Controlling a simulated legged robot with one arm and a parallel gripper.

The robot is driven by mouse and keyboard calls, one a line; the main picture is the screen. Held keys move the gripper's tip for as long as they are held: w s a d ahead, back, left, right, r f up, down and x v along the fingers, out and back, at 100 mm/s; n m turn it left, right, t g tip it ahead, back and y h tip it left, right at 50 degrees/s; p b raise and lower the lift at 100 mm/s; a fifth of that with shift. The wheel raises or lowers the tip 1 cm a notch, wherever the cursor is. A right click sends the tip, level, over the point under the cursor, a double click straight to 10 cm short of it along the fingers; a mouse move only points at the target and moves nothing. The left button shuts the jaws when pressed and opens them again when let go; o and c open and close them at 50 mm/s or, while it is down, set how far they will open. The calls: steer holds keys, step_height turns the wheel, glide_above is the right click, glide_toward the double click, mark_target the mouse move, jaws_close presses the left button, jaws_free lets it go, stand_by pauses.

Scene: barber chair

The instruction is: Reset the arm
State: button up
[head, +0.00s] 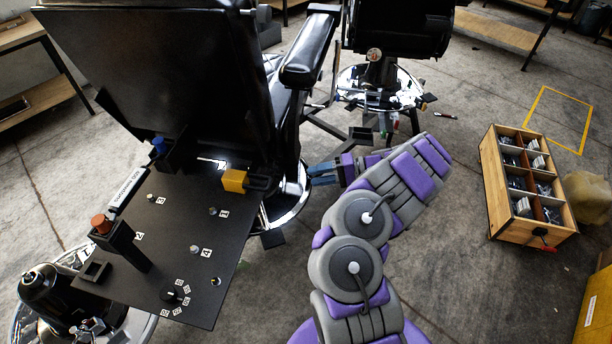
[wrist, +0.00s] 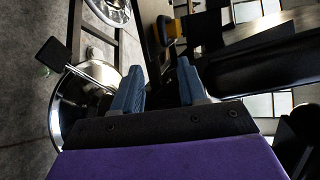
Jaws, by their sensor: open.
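My gripper (head: 322,173) is at the end of my purple and grey arm in the head view, to the right of the yellow block on the black panel. In the wrist view its two blue fingers (wrist: 160,90) stand apart with nothing between them. The arm is bent, with its forearm reaching up and the gripper pointing left toward the barber chair (head: 295,65). The fingertips look close to the chair's lower frame, but I cannot tell whether they touch it.
A black panel (head: 200,275) with a knob, small pegs, an orange button (head: 101,223) and a yellow block (head: 235,180) is at left. A wooden crate (head: 490,190) of sorted parts stands on the floor at right. Bare concrete lies between the arm and crate.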

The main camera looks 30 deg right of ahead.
steer(key=shift+s+d+r, duration=0.1)
steer(key=shift+s+d, duration=0.05)
steer(key=shift+d, duration=0.05)
stand_by(0.4)
steer(key=s+a+r+n+g, duration=0.1)
steer(key=a+r+n+g, duration=0.55)
steer(key=a+r, duration=1.15)
steer(key=s+a+r+g+h, duration=0.2)
steer(key=s+a+g, duration=0.1)
steer(key=s+a, duration=0.4)
steer(key=s+a+r+n+g+h, duration=0.15)
steer(key=s+a+h, duration=0.35)
steer(key=s, duration=0.7)
steer(key=s+d+f+m+t+h, duration=0.1)
steer(key=s+d+h, duration=0.5)
steer(key=s, duration=0.7)
step_height(320, 180, down, 2)
steer(key=shift+s+d+f+m+t+h, duration=0.15)
steer(key=shift+d+m+t+h, duration=0.35)
steer(key=shift+d, duration=0.65)
